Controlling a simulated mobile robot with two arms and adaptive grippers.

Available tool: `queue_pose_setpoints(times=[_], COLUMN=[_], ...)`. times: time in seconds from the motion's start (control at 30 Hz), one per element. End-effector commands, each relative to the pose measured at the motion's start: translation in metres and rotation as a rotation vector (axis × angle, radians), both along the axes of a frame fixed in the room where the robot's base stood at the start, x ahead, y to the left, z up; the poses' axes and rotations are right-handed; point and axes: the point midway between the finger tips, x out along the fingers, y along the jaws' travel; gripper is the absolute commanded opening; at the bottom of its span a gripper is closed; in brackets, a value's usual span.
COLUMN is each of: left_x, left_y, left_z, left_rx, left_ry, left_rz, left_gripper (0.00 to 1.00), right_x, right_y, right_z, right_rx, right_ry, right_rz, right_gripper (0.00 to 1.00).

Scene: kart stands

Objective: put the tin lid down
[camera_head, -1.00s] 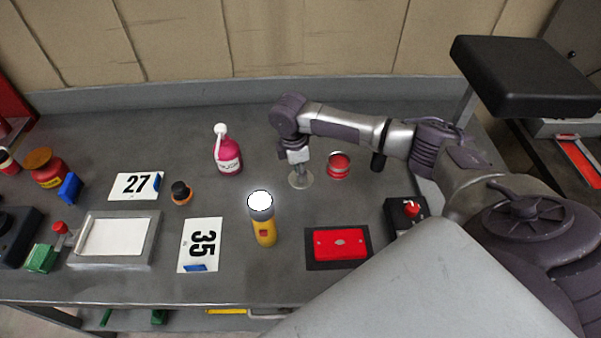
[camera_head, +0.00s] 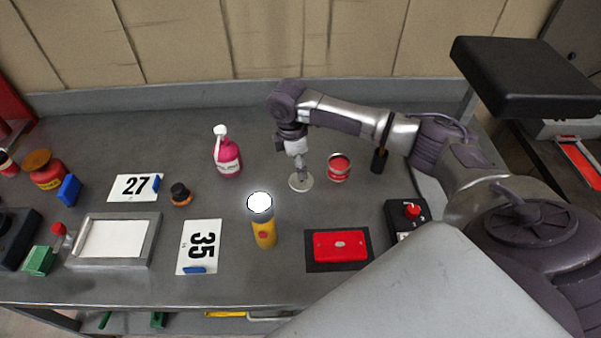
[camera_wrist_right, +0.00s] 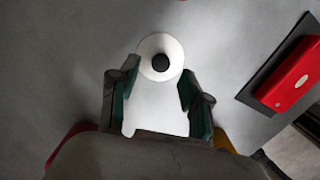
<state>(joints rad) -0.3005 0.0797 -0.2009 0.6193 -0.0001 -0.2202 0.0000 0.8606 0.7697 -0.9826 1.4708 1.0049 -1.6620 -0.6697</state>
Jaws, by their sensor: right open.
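The tin lid (camera_head: 301,183) is a pale grey disc lying flat on the grey bench, left of the open red tin (camera_head: 339,168). In the right wrist view the lid (camera_wrist_right: 148,50) shows a dark round knob at its middle. My right gripper (camera_head: 299,163) is directly above the lid, pointing down. In the right wrist view its fingers (camera_wrist_right: 158,88) stand apart on either side, with nothing gripped between them. The lid appears just beyond the fingertips, apart from them. My left gripper is not in view.
A yellow torch (camera_head: 264,230) stands in front, and a pink bottle (camera_head: 228,160) stands to the left. A red box (camera_head: 339,246) on a dark mat lies in front right. A black-handled tool (camera_head: 379,161) is right of the tin. Bare bench surrounds the lid.

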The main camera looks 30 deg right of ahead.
Motion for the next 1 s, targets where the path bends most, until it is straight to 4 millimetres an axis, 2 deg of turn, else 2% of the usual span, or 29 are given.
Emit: queue_pose_setpoints(times=[0.2, 0.4, 0.6, 1.0], left_x=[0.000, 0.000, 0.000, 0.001], left_y=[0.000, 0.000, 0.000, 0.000], left_z=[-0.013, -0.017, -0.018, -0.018], left_rx=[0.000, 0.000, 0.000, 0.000], left_ry=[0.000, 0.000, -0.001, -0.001], left_rz=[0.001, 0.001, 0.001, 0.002], left_gripper=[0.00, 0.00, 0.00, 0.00], right_x=[0.003, 0.004, 0.004, 0.004], right_y=[0.006, 0.009, 0.010, 0.010], right_z=[0.047, 0.075, 0.084, 0.084], right_rx=[0.000, 0.000, 0.001, 0.000], right_ry=[-0.005, -0.002, 0.000, 0.001], right_rz=[-0.001, -0.001, -0.001, -0.001], right_gripper=[0.48, 0.48, 0.48, 0.48])
